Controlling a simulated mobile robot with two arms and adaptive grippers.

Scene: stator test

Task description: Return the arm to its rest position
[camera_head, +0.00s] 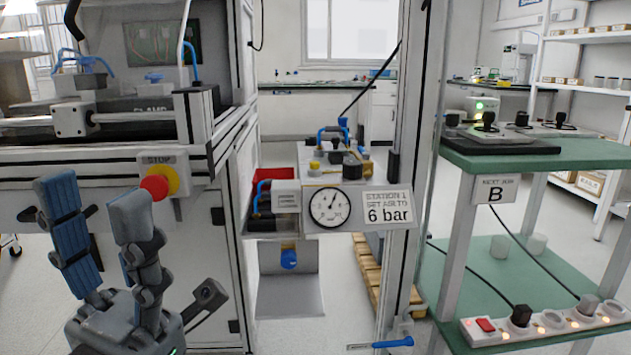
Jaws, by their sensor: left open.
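My left gripper (98,225) shows at the lower left in the head view, its fingers pointing up and spread apart with nothing between them. One finger has a blue ribbed pad. The gripper is in front of the test station, close below the red and yellow stop button (154,184); I cannot tell whether a finger touches the button. My right gripper is not in view.
A pressure gauge (329,206) and a "6 bar" sign (388,208) sit right of the station's frame. A green-topped table (500,155) stands at the right, with a power strip (545,325) on its lower shelf. Floor shows between them.

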